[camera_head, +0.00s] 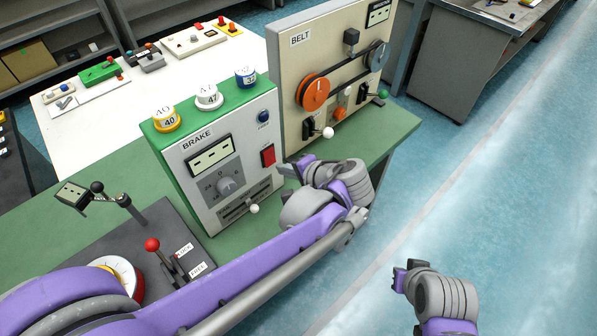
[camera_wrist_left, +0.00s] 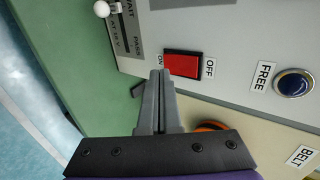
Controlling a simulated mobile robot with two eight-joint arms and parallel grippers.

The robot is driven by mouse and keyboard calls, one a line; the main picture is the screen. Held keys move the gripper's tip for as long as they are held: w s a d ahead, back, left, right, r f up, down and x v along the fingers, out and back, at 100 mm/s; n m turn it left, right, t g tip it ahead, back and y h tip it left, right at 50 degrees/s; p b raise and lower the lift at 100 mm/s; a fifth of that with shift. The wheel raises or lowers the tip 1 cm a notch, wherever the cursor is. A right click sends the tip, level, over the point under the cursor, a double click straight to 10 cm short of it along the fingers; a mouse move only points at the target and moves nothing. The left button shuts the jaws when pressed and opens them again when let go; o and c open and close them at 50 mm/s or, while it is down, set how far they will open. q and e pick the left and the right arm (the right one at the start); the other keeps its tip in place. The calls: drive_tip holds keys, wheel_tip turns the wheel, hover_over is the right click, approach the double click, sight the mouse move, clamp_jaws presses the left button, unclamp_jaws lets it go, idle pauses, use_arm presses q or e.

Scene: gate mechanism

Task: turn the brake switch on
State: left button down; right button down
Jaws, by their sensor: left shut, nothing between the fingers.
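The brake switch is a red rocker (camera_head: 268,155) on the right side of the front of the grey BRAKE box (camera_head: 200,215). In the left wrist view the red rocker (camera_wrist_left: 183,64) lies between the labels ON and OFF. My left gripper (camera_head: 284,169) is shut and empty, just right of and below the rocker in the head view. In the left wrist view its fingertips (camera_wrist_left: 160,73) are at the ON end of the rocker; I cannot tell whether they touch it. My right gripper (camera_head: 405,269) is away from the bench, over the floor; its opening is unclear.
The BELT panel (camera_head: 345,50) with pulleys and levers stands right of the BRAKE box. A blue FREE button (camera_wrist_left: 294,82) is beside the switch. A white-knobbed slider (camera_head: 254,208) is below. A red-knobbed lever (camera_head: 152,245) stands in front. The floor at right is clear.

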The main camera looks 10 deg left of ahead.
sight(270, 157)
use_arm(q)
drive_tip(key=shift+w+a+f, duration=0.15)
drive_tip(key=shift+w+a, duration=0.7)
drive_tip(key=shift+a, duration=0.15)
drive_tip(key=shift+s, duration=0.1)
drive_tip(key=shift+a+f, duration=0.1)
drive_tip(key=shift+f, duration=0.1)
drive_tip(key=shift+r, duration=0.2)
drive_tip(key=shift+r, duration=0.1)
drive_tip(key=shift+w+r+p, duration=0.2)
drive_tip(key=shift+r+p, duration=0.15)
drive_tip(key=shift+r, duration=0.35)
